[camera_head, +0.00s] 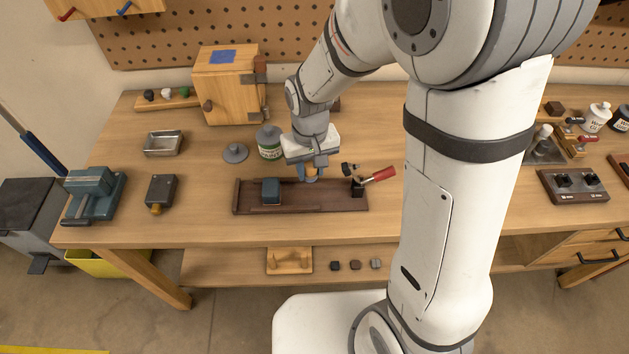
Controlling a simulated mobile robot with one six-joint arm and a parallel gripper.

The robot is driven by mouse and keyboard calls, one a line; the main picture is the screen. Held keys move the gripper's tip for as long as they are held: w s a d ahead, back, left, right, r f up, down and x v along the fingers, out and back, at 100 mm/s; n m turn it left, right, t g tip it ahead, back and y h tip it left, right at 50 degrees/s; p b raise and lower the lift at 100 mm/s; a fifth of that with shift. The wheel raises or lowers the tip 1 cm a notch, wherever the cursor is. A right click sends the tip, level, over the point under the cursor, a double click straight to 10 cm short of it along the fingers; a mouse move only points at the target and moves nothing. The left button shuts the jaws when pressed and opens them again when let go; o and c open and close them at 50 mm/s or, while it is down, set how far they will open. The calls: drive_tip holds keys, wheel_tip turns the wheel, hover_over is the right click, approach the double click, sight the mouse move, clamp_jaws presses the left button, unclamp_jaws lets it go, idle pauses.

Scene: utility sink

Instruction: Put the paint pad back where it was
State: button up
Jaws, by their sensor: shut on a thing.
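My gripper (310,170) is over the right part of a dark wooden board (335,201), shut on a small blue and tan thing (311,174). This is likely the paint pad, but it is mostly hidden by the gripper. I cannot tell whether it touches the board. A dark blue block (271,190) sits on the left part of the board. A flat blue square (222,57) lies on top of a wooden box (228,90) at the back left.
A red-handled toggle clamp (368,178) stands close right of the gripper. A green-white jar (269,142) and grey lid (235,152) are behind the board. A metal tray (163,143), dark tool (160,192) and vise (93,194) are left. Bare bench lies between them.

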sight(312, 177)
wheel_tip(312, 177, down, 4)
drive_tip(key=shift+w+d+r, duration=0.1)
drive_tip(key=shift+f+p, duration=0.3)
drive_tip(key=shift+f, duration=1.75)
drive_tip(key=o, duration=0.4)
drive_tip(key=shift+f, duration=0.2)
drive_tip(key=o, duration=0.5)
drive_tip(key=shift+r, duration=0.1)
